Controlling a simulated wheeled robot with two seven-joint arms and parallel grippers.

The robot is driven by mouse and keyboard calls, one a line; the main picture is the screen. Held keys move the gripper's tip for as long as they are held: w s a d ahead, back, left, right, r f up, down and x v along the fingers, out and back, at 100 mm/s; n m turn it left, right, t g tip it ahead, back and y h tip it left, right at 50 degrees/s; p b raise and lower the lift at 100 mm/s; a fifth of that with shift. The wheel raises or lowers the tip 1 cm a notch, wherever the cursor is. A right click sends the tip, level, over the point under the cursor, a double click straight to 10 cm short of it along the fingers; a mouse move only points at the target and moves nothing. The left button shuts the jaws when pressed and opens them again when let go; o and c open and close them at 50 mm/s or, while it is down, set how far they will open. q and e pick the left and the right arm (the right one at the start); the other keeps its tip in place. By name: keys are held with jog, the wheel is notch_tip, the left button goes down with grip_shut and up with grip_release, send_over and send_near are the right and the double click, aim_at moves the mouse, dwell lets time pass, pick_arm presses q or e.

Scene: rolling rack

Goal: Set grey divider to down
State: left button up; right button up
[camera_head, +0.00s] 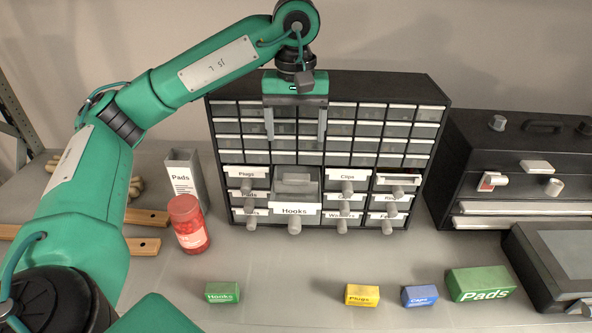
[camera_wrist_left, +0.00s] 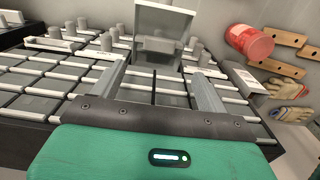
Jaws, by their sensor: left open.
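The Hooks drawer (camera_head: 294,211) of the small-parts cabinet (camera_head: 428,95) is pulled out. Inside it, a grey piece that looks like the grey divider (camera_head: 293,180) shows behind the drawer front. In the left wrist view the drawer (camera_wrist_left: 165,20) is beyond the fingers, with the grey piece (camera_wrist_left: 158,45) near its cabinet end. I cannot tell clearly whether the divider is up or down. My left gripper (camera_head: 295,140) is open and empty, pointing down in front of the upper small drawers, above and behind the Hooks drawer. Its fingers (camera_wrist_left: 160,78) straddle the line to the drawer without touching the divider.
A red jar (camera_head: 188,226) and a grey Pads box (camera_head: 183,180) stand left of the cabinet. Small Hooks (camera_head: 222,293), Plugs (camera_head: 362,296), Caps (camera_head: 419,296) and Pads (camera_head: 481,284) boxes lie in front. A black toolbox (camera_head: 540,140) stands right. The bench before the drawer is clear.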

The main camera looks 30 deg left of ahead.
aim_at(296, 176)
pick_arm(q)
notch_tip(296, 176, down, 3)
jog(key=shift+w+f, duration=0.1)
jog(key=shift+w, duration=0.05)
jog(key=shift+f, duration=0.7)
jog(key=shift+f+p, duration=0.3)
jog(key=shift+f, duration=2.6)
pick_arm(e)
jog(key=shift+w+a+r, duration=0.1)
jog(key=shift+w+r, duration=0.15)
jog(key=shift+r, duration=0.05)
